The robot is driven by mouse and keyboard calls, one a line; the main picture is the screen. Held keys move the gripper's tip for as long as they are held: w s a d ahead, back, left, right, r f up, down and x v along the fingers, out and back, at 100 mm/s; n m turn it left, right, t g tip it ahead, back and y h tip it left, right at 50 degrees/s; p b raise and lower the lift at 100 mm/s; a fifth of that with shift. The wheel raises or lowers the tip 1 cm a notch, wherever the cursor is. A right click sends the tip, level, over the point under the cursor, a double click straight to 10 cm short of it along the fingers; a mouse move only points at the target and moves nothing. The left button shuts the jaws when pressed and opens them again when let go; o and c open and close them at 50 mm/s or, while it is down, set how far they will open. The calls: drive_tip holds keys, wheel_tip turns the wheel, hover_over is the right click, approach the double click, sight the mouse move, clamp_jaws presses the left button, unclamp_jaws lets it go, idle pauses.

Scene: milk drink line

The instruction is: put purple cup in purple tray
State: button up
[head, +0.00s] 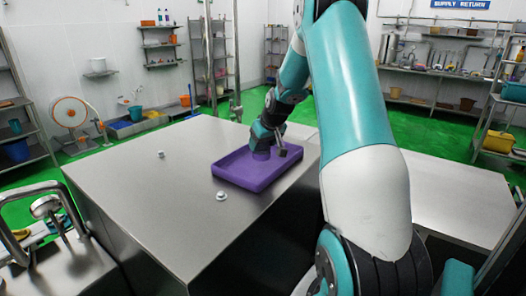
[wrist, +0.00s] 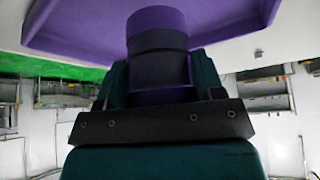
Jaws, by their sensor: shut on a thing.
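The purple tray (head: 236,179) lies on the steel table near its right edge, and its rim shows along the top of the wrist view (wrist: 75,28). The purple cup (head: 261,155) is over the tray's far part, inside its outline in the head view. I cannot tell whether the cup touches the tray floor. My gripper (head: 266,141) points down and is shut on the cup.
The steel table top (head: 150,200) is mostly bare to the left of the tray. A small metal fitting (head: 222,196) sits just in front of the tray, and another (head: 161,154) is farther left. A sink with a tap (head: 46,207) is at the left front.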

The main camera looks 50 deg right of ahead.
sight(263, 152)
drive_tip(key=shift+f+p, duration=0.4)
drive_tip(key=shift+f, duration=1.55)
drive_tip(key=shift+f, duration=0.1)
drive_tip(key=o, duration=1.1)
